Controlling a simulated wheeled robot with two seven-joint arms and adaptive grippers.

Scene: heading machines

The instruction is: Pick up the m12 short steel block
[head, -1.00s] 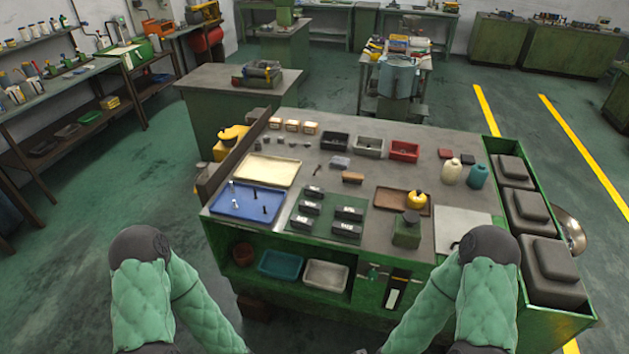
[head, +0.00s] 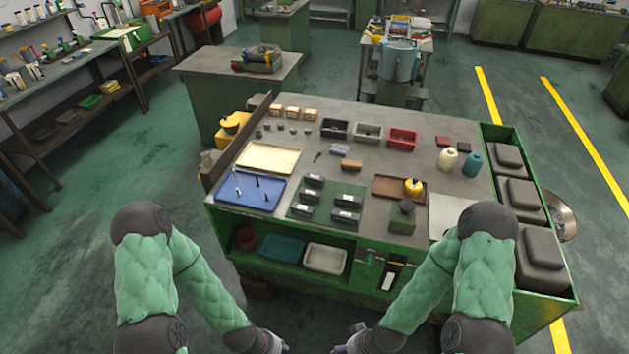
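Several dark steel blocks with pale labels lie on a green mat (head: 328,207) on the green workbench in the head view. They include one at the back (head: 315,181), one at the right (head: 349,200) and one at the front right (head: 345,216). The labels are too small to read, so I cannot tell which block is the m12 short one. My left gripper (head: 277,347) and my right gripper (head: 346,348) are only partly in view at the bottom edge, apart from the bench and low in front of it. Their fingers are not clear.
A blue tray (head: 262,205) with bolts and a cream tray (head: 268,157) stand left of the mat. A green container (head: 403,218) and a brown tray (head: 385,187) stand to its right. Black, grey and red bins (head: 402,138) stand behind. A shelf with trays is under the benchtop.

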